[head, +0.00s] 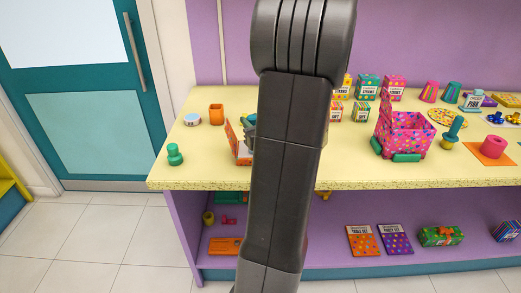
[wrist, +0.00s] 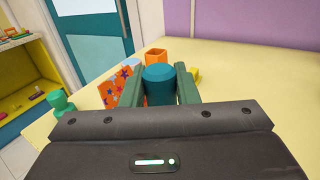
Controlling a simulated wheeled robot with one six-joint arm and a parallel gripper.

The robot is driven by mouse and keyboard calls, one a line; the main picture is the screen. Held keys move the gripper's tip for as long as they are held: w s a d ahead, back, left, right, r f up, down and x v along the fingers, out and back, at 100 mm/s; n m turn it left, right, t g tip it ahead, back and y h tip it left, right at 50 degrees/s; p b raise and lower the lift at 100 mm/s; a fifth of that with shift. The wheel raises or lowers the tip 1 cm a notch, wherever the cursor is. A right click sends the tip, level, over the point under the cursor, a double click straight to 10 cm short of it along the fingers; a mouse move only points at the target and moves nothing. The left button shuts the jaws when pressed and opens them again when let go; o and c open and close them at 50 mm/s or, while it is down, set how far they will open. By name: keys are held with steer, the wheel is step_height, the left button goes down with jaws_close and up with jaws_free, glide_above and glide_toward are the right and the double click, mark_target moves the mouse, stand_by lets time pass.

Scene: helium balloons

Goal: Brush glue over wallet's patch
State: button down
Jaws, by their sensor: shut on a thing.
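My gripper (wrist: 160,82) is shut on a teal round handle (wrist: 158,90), seen from behind between the two green fingers in the wrist view. I take it to be the glue brush; its lower end and any bristles are hidden. An orange piece with coloured stars (wrist: 121,84), likely the wallet, stands tilted just left of the fingers. In the head view it shows as an orange flap with a pale part (head: 241,152) on the counter, partly behind my arm. I cannot make out the patch or whether the brush touches it.
A green knobbed thing (head: 175,154) stands near the counter's (head: 190,175) left front corner. An orange cup (head: 216,114) and a small round tin (head: 192,120) stand behind. A pink dotted box (head: 408,133) and several party goods are to the right. My arm blocks the middle.

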steer(key=d, duration=0.5)
stand_by(0.5)
stand_by(0.4)
steer(key=shift+a+b, duration=0.6)
steer(key=shift+a, duration=1.9)
steer(key=shift+f, duration=0.1)
